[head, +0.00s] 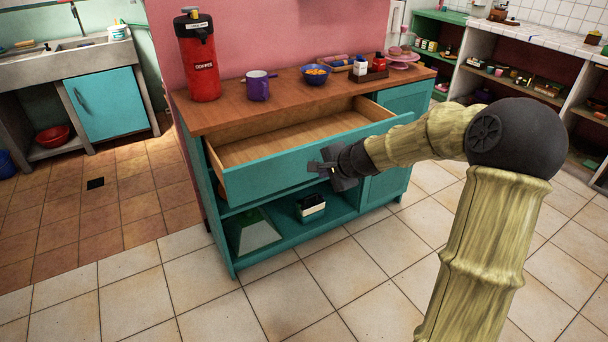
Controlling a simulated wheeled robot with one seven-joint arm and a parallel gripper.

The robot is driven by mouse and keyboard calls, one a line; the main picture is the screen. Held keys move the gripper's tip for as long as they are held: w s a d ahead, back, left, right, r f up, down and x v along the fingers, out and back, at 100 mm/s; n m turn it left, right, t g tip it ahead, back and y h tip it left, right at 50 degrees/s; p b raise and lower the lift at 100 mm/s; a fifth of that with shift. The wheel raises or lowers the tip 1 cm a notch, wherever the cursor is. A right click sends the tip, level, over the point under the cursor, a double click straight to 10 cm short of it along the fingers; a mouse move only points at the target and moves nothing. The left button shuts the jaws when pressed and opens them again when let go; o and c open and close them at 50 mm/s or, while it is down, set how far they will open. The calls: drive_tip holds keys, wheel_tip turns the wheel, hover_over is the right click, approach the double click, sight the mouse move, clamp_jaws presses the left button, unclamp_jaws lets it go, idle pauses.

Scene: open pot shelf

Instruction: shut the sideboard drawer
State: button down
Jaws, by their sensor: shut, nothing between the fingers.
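The sideboard (230,117) is teal with a brown wooden top and stands against the pink wall. Its wide drawer (262,174) is pulled well out, and its bare wooden inside shows empty. My gripper (323,168) is at the drawer's teal front, right of its middle. It is shut with nothing in it. The fingertips look to be at or very close to the front face; I cannot tell whether they touch. A drawer handle is not clearly visible, and my gripper covers part of the front.
On the top stand a red dispenser (198,58), a purple mug (257,86), a blue bowl (316,75) and small jars. Tiled floor (300,290) in front is clear.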

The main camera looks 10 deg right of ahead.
approach(299, 171)
wheel_tip(299, 171, down, 4)
drive_tip(key=w, duration=0.2)
drive_tip(key=shift+w+a+f+p, duration=0.15)
drive_tip(key=shift+w+a+p, duration=0.3)
drive_tip(key=shift+w+a, duration=0.45)
drive_tip(key=shift+w+d, duration=0.15)
